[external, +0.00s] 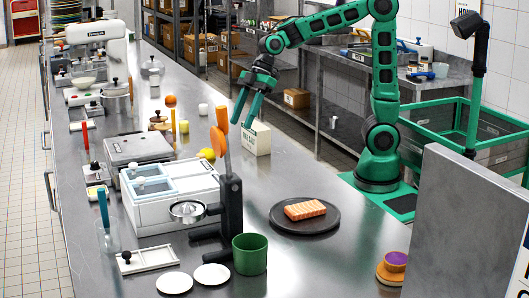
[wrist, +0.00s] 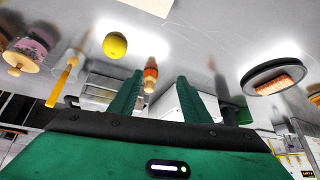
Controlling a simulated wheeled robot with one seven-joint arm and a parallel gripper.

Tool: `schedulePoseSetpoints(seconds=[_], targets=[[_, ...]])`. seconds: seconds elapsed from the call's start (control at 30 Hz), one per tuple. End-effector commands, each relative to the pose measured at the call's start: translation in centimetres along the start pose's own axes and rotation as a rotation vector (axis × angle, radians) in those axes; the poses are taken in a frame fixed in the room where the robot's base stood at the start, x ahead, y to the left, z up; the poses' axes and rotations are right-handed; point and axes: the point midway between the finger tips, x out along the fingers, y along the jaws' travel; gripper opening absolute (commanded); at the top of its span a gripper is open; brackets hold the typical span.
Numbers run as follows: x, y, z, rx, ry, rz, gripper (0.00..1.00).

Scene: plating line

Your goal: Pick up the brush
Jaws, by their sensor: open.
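I cannot tell for certain which thing is the brush. A blue-handled tool (external: 103,208) stands upright in a clear glass at the front left of the counter in the external view; its lower end is hard to make out. A thin yellow-handled tool (external: 173,121) stands farther back, and a yellow handle also shows at the left in the wrist view (wrist: 62,84). My gripper (external: 245,115) is open and empty, fingers pointing down, above the counter near a cream carton (external: 257,138).
A black stand (external: 231,205) with an orange lever rises front centre. A white box (external: 160,222) with blue lids, a green cup (external: 250,255) and two white dishes (external: 174,283) stand near it. A dark plate (external: 283,222) holds an orange slab. A grey panel (external: 465,225) blocks the right.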

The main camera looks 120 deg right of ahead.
Motion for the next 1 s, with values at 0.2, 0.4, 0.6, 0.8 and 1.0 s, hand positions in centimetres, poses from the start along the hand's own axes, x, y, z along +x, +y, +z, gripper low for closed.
schedulePoseSetpoints(seconds=[0.2, 0.4, 0.6, 0.8, 1.0], targets=[[4.0, 1.3, -6.8, -0.157, 0.266, -0.122, 0.44], [4.9, 2.0, -10.6, -0.220, 0.469, -0.187, 0.44], [5.7, 2.9, -12.4, -0.238, 0.624, -0.227, 0.44], [11.1, 3.0, -9.0, -0.240, 0.617, -0.225, 0.44], [14.2, 3.1, -7.1, -0.244, 0.616, -0.223, 0.44]])
